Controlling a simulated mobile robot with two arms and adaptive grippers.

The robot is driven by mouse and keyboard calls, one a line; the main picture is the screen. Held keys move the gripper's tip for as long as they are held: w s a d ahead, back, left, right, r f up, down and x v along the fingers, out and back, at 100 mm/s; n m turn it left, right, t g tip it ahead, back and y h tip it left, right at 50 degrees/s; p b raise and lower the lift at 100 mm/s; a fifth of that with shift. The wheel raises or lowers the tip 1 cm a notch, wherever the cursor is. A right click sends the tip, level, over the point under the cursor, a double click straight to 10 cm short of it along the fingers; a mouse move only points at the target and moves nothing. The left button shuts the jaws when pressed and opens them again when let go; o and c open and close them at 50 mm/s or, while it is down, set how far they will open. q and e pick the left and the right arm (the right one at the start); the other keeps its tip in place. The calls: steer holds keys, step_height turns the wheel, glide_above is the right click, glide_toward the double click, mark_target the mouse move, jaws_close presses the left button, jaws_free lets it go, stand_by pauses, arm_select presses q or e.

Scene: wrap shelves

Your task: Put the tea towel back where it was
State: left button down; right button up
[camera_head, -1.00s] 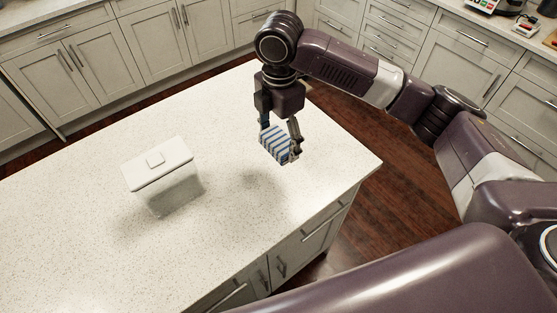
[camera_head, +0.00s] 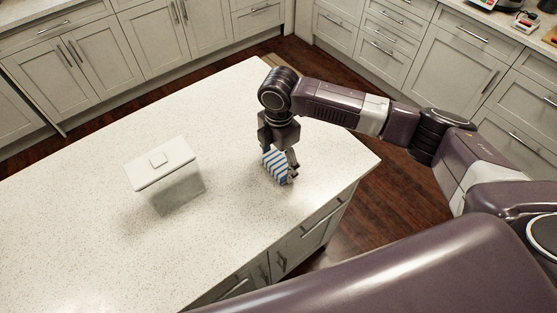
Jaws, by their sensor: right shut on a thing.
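The tea towel (camera_head: 274,167) is a small folded bundle with blue and white stripes. It is at the right part of the island counter (camera_head: 90,220). My right gripper (camera_head: 279,170) points down and is shut on the towel, with a finger at its right side. The towel is at or just above the counter top; I cannot tell whether it touches. My left gripper is not in view.
A clear container with a white lid (camera_head: 163,163) stands on the counter left of the towel. The counter around both is bare. The counter's right edge is close to the towel, with drawers (camera_head: 318,222) below.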

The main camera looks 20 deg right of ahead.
mark_target(279, 162)
steer(key=o, duration=1)
step_height(279, 162, up, 12)
steer(key=b, duration=0.3)
